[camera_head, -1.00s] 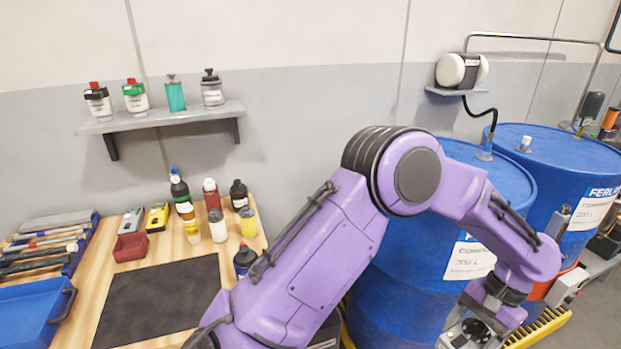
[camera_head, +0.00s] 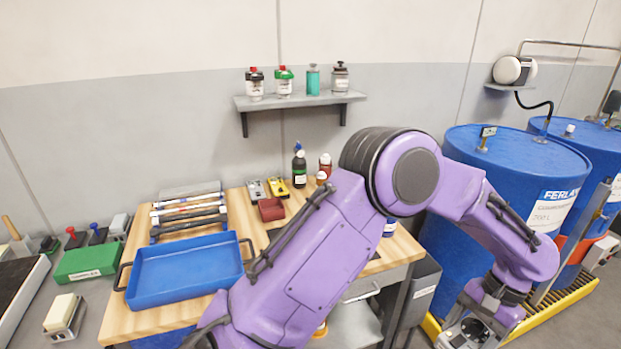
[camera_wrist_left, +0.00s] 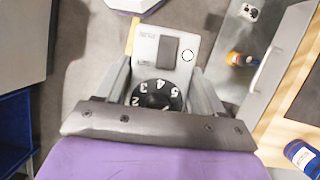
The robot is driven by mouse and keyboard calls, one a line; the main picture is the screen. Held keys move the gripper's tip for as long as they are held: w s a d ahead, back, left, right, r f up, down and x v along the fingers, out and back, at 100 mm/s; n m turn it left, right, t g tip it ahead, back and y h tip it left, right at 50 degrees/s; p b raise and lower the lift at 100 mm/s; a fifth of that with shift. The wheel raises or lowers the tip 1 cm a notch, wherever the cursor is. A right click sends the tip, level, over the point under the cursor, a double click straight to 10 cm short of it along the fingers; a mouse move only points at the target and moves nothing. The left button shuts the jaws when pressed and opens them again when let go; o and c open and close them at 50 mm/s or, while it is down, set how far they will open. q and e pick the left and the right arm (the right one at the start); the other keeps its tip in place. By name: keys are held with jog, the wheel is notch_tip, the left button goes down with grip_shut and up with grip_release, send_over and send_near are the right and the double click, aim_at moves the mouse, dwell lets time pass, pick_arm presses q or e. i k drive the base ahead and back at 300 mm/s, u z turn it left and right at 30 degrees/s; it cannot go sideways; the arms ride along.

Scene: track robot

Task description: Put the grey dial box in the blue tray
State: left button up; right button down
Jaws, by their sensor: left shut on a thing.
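The grey dial box (camera_wrist_left: 147,48), with a black numbered dial and a dark block on its face, is held between the fingers of my left gripper (camera_wrist_left: 160,86) in the left wrist view. In the head view the box (camera_head: 462,334) shows partly at the bottom edge, right of centre, in front of the blue drums. The blue tray (camera_head: 188,270) lies on the wooden worktop at the left, with dark handles and an empty floor. My left gripper is well to the right of the tray, apart from it. My right gripper is not in view.
Several tools (camera_head: 190,212) lie behind the tray, and a red bin (camera_head: 271,209) and bottles stand right of them. A green box (camera_head: 88,262) is on the grey bench at left. Blue drums (camera_head: 505,190) stand at right. My purple arm hides part of the worktop.

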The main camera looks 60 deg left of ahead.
aim_at(180, 278)
jog(key=z, duration=0.2)
jog(key=k, duration=0.5)
jog(key=u, duration=2.45)
